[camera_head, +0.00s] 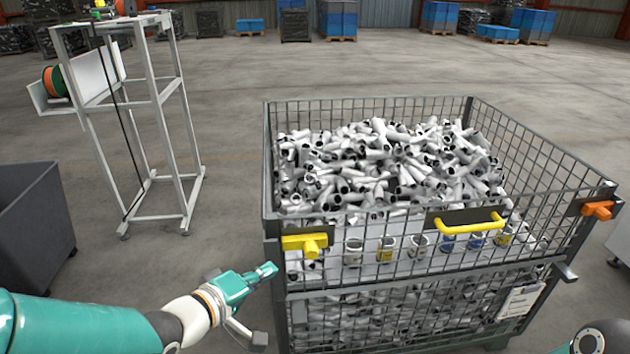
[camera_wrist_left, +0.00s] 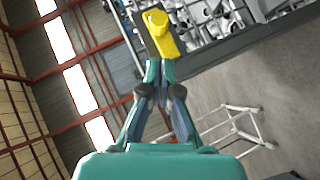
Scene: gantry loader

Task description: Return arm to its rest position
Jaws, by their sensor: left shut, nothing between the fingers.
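My left gripper (camera_head: 266,270) is at the front left corner of a wire mesh crate, a little left of and below a yellow latch (camera_head: 305,244). Its fingers are shut with nothing between them. In the left wrist view the shut fingertips (camera_wrist_left: 160,68) point toward the yellow latch (camera_wrist_left: 160,30), and I cannot tell whether they touch it. My left arm comes in from the lower left. Only a small part of my right arm shows at the lower right, and its gripper is out of view.
The mesh crate (camera_head: 262,165) is full of white pipe fittings. Its front has a yellow handle (camera_head: 470,222) and an orange latch (camera_head: 598,209). A white metal frame (camera_head: 165,120) stands at the left, with a dark bin (camera_head: 35,215) nearer me. Floor between frame and crate is clear.

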